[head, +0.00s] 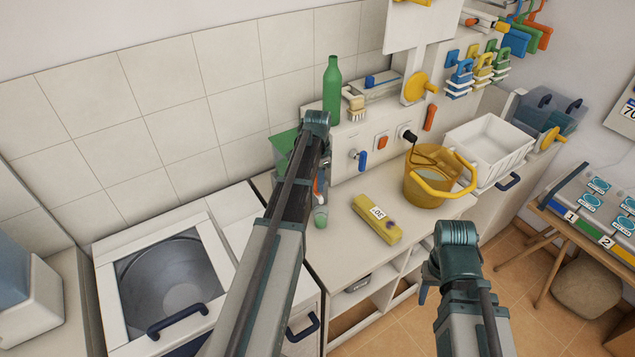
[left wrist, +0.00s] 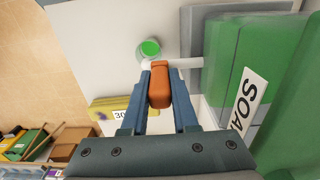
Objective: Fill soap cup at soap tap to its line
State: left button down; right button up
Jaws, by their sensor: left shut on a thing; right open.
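The soap cup (head: 320,216) stands on the counter below the soap tap, with green in it. It also shows in the left wrist view (left wrist: 150,49), seen from above; its line and exact level cannot be made out. The green soap container (head: 284,148) is partly hidden behind my left arm; its label shows in the left wrist view (left wrist: 258,95). My left gripper (head: 319,186) is shut on the orange tap handle (left wrist: 160,88), beside a white spout (left wrist: 186,63). My right gripper (head: 424,291) is open and empty in front of the counter, its fingers mostly hidden.
A yellow packet (head: 372,215) lies on the counter right of the cup. A yellow bucket (head: 420,188) stands further right, near a white basin (head: 480,150). A green bottle (head: 332,90) and a brush (head: 355,104) are on the ledge behind. A washer-like tub (head: 170,275) is at left.

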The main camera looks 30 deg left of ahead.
pick_arm(q)
jog(key=shift+s, duration=0.1)
jog(key=shift+s+d+y, duration=0.2)
jog(key=shift+d+y, duration=0.05)
jog(key=shift+y, duration=0.05)
jog(key=shift+d+f+t+y, duration=0.1)
jog(key=shift+d+t+y, duration=0.05)
jog(key=shift+t+y, duration=0.4)
jog(key=shift+w, duration=0.1)
jog(key=c, duration=0.7)
grip_release()
